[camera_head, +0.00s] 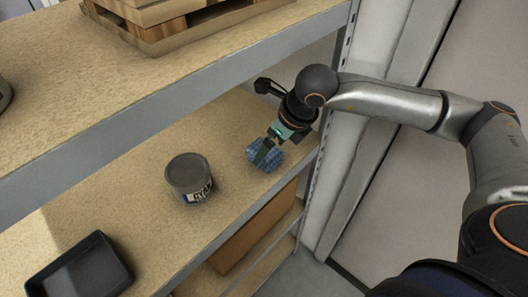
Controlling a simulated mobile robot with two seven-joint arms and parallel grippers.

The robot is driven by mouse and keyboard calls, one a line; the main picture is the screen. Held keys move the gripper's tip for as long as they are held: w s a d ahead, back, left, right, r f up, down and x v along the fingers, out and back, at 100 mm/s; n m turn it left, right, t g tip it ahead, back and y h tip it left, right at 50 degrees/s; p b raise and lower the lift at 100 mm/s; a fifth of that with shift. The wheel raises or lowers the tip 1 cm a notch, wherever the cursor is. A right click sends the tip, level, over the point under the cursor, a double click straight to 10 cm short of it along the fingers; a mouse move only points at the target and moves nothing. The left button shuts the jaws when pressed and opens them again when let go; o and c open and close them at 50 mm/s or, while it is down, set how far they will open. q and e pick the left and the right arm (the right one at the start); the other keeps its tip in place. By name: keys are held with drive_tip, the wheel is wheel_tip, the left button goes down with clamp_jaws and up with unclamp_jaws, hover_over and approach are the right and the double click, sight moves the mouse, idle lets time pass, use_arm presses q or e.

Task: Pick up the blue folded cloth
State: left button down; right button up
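The blue folded cloth (272,160) is a small patterned bundle on the middle shelf, near its right end. My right arm reaches in from the right, and my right gripper (262,155) points down at the cloth. Its fingers overlap the cloth in the picture and hide part of it. I cannot tell whether they are closed on it or only beside it. My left gripper is not in view.
A grey-lidded can (189,178) stands on the same shelf (150,222), left of the cloth. A dark tray (80,272) lies at lower left. The upper shelf (110,80) carries a wooden pallet (165,28). A metal upright (325,150) stands right of the cloth.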

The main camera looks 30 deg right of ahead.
sight(259, 145)
drive_tip(key=w+f, duration=0.1)
drive_tip(key=w+a+f, duration=0.1)
drive_tip(key=w, duration=0.1)
drive_tip(key=shift+a, duration=0.15)
drive_tip(key=shift+w+f, duration=0.1)
drive_tip(key=shift+f, duration=0.35)
drive_tip(key=c, duration=1.4)
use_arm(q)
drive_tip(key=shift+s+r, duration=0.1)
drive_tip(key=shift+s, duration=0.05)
use_arm(e)
drive_tip(key=shift+r, duration=0.15)
